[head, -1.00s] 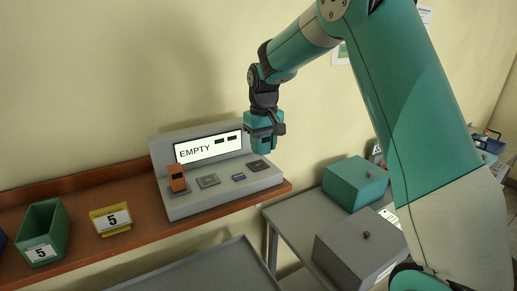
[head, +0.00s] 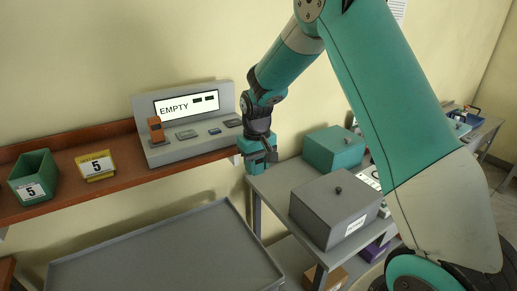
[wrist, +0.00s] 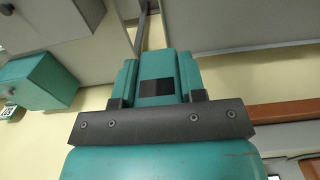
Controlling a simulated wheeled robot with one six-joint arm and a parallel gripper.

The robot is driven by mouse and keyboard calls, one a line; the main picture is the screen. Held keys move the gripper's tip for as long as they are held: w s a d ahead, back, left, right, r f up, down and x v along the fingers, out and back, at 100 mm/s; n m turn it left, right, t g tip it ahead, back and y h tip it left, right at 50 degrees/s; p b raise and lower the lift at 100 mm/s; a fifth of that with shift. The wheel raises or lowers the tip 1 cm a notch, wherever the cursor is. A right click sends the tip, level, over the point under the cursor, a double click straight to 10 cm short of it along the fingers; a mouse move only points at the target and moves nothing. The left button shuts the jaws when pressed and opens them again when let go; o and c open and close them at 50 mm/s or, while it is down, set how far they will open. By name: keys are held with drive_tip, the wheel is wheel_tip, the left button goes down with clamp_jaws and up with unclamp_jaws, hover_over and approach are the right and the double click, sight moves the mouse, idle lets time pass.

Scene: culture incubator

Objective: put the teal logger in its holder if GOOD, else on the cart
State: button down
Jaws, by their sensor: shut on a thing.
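My gripper (head: 259,160) hangs just right of the front right corner of the reader station, near the table's left edge. It is shut on the teal logger (wrist: 156,65), which shows between the fingers in the wrist view, with a dark blank window on its face. In the head view the logger is hard to tell from the teal gripper. The station (head: 190,150) has a screen (head: 187,105) reading EMPTY. An orange logger (head: 156,130) stands at its left, beside several grey and dark pads. I cannot tell which is the teal logger's holder.
A grey tray-topped surface (head: 165,262), possibly the cart, is bare in front of the shelf. A green bin (head: 35,178) and a yellow sign (head: 96,166), both marked 5, stand left. A teal box (head: 333,150) and grey box (head: 335,210) occupy the right table.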

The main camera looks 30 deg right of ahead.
drive_tip(key=s+a+f+b, duration=0.1)
drive_tip(key=s+f+b, duration=0.2)
drive_tip(key=f, duration=0.6)
drive_tip(key=s+a+f+b, duration=0.1)
drive_tip(key=s+f+b, duration=0.3)
drive_tip(key=f, duration=0.5)
drive_tip(key=s+a+f+b, duration=0.1)
drive_tip(key=s+f+b, duration=0.3)
drive_tip(key=f, duration=0.5)
drive_tip(key=shift+s, duration=0.2)
drive_tip(key=shift+r, duration=0.1)
